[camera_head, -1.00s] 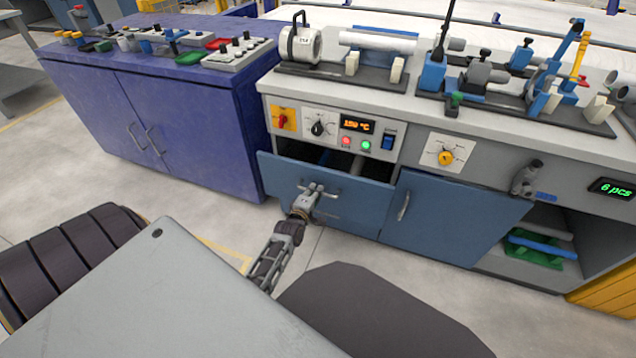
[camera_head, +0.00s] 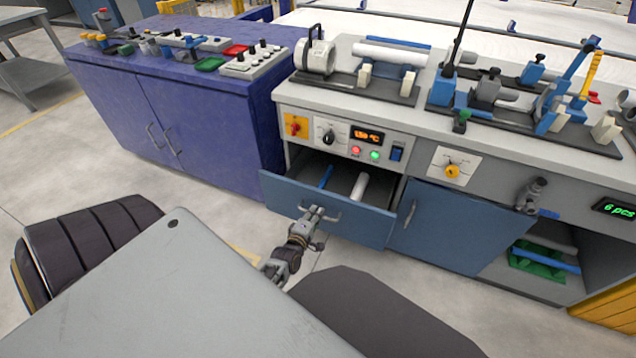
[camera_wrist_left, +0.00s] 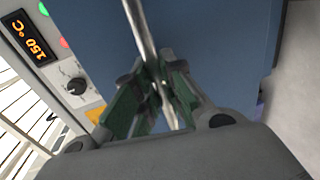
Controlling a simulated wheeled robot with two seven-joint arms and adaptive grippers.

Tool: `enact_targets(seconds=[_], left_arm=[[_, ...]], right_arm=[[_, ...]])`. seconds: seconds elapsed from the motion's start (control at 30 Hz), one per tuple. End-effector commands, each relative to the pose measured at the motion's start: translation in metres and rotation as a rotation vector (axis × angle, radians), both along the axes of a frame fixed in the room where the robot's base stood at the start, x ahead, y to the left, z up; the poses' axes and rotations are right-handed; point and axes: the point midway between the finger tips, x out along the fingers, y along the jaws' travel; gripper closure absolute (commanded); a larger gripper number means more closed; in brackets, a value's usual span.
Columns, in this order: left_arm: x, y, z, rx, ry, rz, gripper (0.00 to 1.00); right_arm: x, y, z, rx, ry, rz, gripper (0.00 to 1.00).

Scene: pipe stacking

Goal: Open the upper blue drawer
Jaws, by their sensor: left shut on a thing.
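The upper blue drawer (camera_head: 352,226) is pulled partly out of the grey workbench in the head view. A white pipe (camera_head: 359,186) and a blue pipe (camera_head: 326,176) lie inside it. My left gripper (camera_head: 317,213) is at the drawer front, shut on the metal handle (camera_head: 334,217). In the left wrist view the green-padded fingers (camera_wrist_left: 155,100) close around the handle bar (camera_wrist_left: 143,38), with the blue drawer front (camera_wrist_left: 205,35) behind. My right gripper is not in view.
A control panel with a display (camera_head: 367,135) sits above the drawer. A blue cabinet door (camera_head: 455,226) is to the right, beside an open shelf (camera_head: 590,262) with pipes in a green holder. A purple cabinet (camera_head: 215,125) stands at the left. Open floor lies in front.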

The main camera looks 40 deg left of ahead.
Motion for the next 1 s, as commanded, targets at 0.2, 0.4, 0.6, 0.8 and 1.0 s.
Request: enact_targets(seconds=[0.2,0.4,0.6,0.8,1.0], left_arm=[[-0.028,-0.006,0.000,0.000,0.007,-0.001,1.00],[-0.053,-0.013,0.000,-0.001,0.007,-0.001,1.00],[-0.077,-0.018,0.000,0.000,0.007,0.000,1.00],[-0.100,-0.024,0.000,0.000,0.006,-0.001,1.00],[-0.121,-0.029,0.000,-0.001,0.006,-0.001,1.00]], right_arm=[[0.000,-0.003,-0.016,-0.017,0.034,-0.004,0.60],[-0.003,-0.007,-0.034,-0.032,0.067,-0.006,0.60],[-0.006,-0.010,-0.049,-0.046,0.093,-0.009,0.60],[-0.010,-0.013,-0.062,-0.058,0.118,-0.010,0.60],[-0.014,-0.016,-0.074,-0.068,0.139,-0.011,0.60]])
